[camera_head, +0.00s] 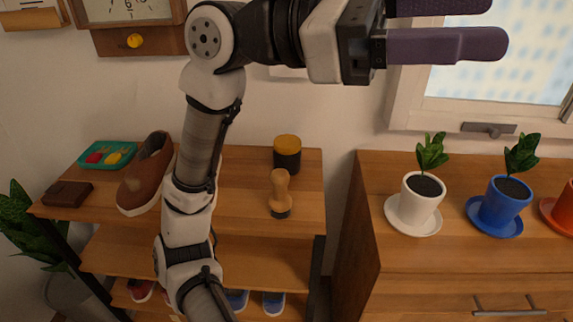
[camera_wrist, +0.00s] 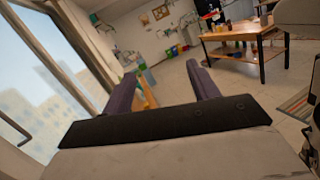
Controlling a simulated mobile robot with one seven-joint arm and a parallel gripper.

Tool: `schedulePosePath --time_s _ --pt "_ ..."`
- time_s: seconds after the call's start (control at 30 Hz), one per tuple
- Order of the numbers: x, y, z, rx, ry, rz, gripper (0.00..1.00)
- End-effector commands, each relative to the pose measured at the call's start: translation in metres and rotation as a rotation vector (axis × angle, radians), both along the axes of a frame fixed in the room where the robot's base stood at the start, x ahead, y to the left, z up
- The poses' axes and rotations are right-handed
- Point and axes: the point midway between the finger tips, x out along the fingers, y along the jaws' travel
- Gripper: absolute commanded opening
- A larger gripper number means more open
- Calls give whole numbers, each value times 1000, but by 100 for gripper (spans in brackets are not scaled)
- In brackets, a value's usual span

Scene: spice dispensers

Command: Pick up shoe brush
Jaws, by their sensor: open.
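A small brush with a rounded wooden handle and a dark lower end (camera_head: 280,193) stands upright on the top of the wooden shoe rack in the head view; it looks like the shoe brush. My gripper (camera_head: 497,24) is high at the top right of the head view, in front of the window and well away from the brush. Its two purple fingers are apart with nothing between them. They also show in the wrist view, with an empty gap between the fingertips (camera_wrist: 162,70). I cannot make out the brush in the wrist view.
A yellow-lidded dark jar (camera_head: 287,154) stands just behind the brush. A brown shoe (camera_head: 147,174), a dark brown block (camera_head: 68,194) and a green tray (camera_head: 107,155) are on the rack's left. Potted plants (camera_head: 422,198) stand on the cabinet at right.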

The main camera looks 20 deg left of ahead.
Motion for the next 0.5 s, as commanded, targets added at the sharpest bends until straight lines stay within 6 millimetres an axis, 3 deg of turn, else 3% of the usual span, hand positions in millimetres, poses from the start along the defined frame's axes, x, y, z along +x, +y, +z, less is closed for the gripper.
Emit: schedulePosePath --time_s 0.07,0.17,0.27,0.3,0.4,0.5 --pt "42 -18 -39 258 -10 106 60" --pt "92 -13 -95 587 3 217 60" --pt "132 23 -151 925 54 310 60" --pt "143 43 -171 1052 87 340 60" --pt "156 100 -206 1335 186 392 60" --pt "155 150 -224 1540 287 416 60"
